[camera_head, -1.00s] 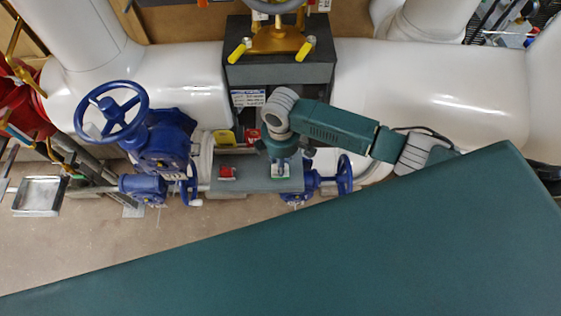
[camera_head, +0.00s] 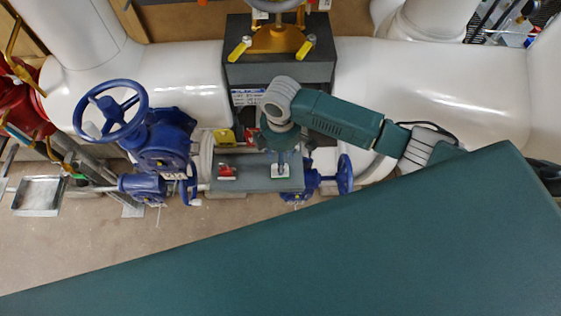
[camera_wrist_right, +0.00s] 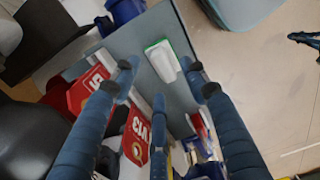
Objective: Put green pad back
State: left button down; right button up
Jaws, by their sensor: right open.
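The green pad, a small white block with a green edge, lies on the grey shelf (camera_head: 255,184) near its right end, below my right gripper (camera_head: 281,158) in the head view. In the right wrist view the pad (camera_wrist_right: 164,60) lies flat on the grey surface (camera_wrist_right: 150,30), just beyond the fingertips. My right gripper (camera_wrist_right: 160,78) is open and empty, its blue fingers spread on either side of the pad's near end. I cannot tell whether they touch the shelf. My left gripper is in neither view.
A red item (camera_head: 227,172) and a yellow item (camera_head: 224,137) are to the left on or behind the shelf. Blue valves with handwheels (camera_head: 111,110) (camera_head: 344,175) flank it. White pipes (camera_head: 430,90) run behind. A large green surface (camera_head: 380,240) fills the foreground.

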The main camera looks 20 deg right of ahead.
notch_tip(320, 180, up, 9)
jog(key=b, duration=0.1)
jog(key=shift+f, duration=0.2)
dwell(1.8)
dwell(0.5)
